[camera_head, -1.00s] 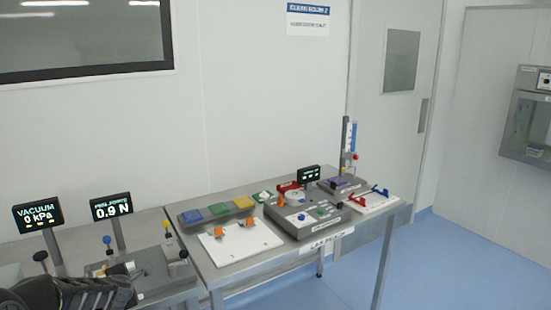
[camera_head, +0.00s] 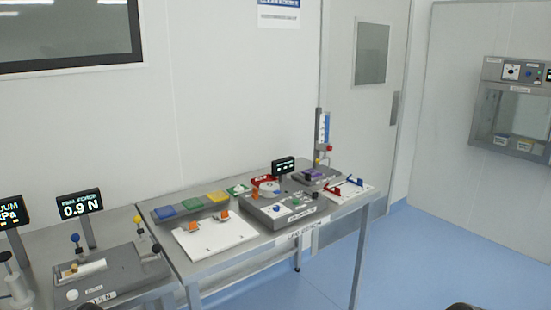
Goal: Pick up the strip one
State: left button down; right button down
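No label in view lets me tell which thing is strip one. A pale, narrow piece (camera_head: 82,270) lies on the grey test fixture (camera_head: 122,268) at the lower left; I cannot tell whether it is a strip. A white board (camera_head: 216,238) on the middle table carries two small orange clips (camera_head: 223,214); any strip under them is too small to make out. Neither gripper can be made out. Only small dark shapes show at the bottom edge, probably parts of my arms.
A steel table (camera_head: 200,270) holds blue, green and yellow pads (camera_head: 191,205), a grey device (camera_head: 284,212) and a white tray with red and blue holders (camera_head: 345,190). A display (camera_head: 80,204) reads 0.9 N. A wall cabinet (camera_head: 512,115) is at right. The blue floor (camera_head: 440,250) is clear.

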aim_at(73, 273)
jog(key=u, duration=1.3)
